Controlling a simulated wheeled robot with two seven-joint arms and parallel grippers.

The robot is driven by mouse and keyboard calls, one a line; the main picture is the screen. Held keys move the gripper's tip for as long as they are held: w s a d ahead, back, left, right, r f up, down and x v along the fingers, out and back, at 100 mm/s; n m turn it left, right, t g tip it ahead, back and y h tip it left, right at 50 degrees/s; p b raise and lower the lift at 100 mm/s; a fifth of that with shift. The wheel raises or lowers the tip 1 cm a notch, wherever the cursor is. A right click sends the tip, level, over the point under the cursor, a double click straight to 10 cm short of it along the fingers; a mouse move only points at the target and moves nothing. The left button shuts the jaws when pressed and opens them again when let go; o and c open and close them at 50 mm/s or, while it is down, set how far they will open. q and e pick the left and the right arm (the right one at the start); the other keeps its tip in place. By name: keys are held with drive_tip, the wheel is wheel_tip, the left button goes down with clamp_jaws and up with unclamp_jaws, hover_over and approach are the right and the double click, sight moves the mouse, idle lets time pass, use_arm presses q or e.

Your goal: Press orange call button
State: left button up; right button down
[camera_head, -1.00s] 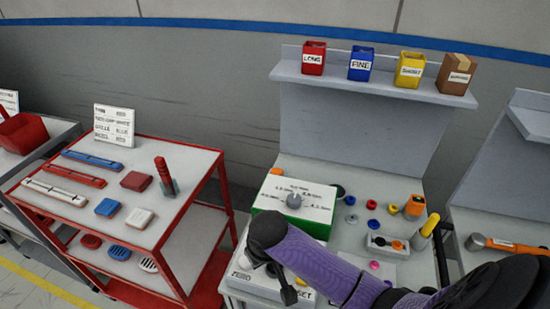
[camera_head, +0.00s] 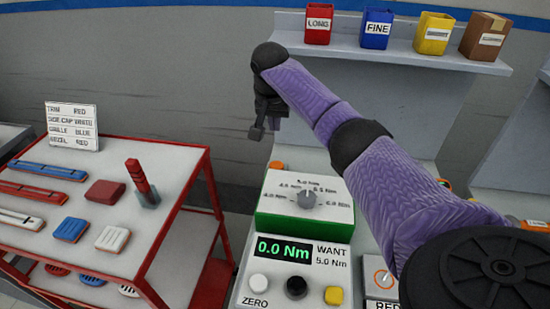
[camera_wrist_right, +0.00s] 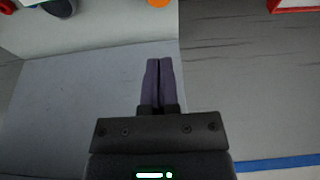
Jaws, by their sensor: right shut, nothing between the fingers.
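A small orange piece (camera_head: 278,165), which may be the call button, shows at the back left of the bench, just behind the green-sided dial box (camera_head: 300,228). An orange round thing (camera_wrist_right: 158,2) is cut off at the top edge of the right wrist view. My right gripper (camera_head: 257,133) is above and slightly left of the orange piece, apart from it. In the right wrist view its fingers (camera_wrist_right: 159,64) are together and empty. My left gripper is not in view.
A "0.0 Nm" display (camera_head: 284,249) sits above white, black and yellow buttons at the bench front. A red cart (camera_head: 184,147) stands left. Labelled bins, including a blue one (camera_head: 377,28), stand on the upper shelf. My right arm covers much of the bench.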

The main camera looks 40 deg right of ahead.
sight(277, 168)
drive_tip(key=b+x, duration=0.2)
drive_tip(key=x, duration=0.2)
drive_tip(key=b+x, duration=0.2)
drive_tip(key=x, duration=0.2)
drive_tip(key=b+x, duration=0.2)
drive_tip(key=x, duration=0.2)
drive_tip(key=shift+s+a+f, duration=0.3)
drive_tip(key=shift+f, duration=0.25)
drive_tip(key=shift+f+b, duration=0.3)
drive_tip(key=shift+b, duration=0.05)
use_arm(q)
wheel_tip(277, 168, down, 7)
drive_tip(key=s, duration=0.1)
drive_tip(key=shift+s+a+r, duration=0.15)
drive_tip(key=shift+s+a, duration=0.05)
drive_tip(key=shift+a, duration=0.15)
use_arm(e)
drive_tip(key=shift+f, duration=0.1)
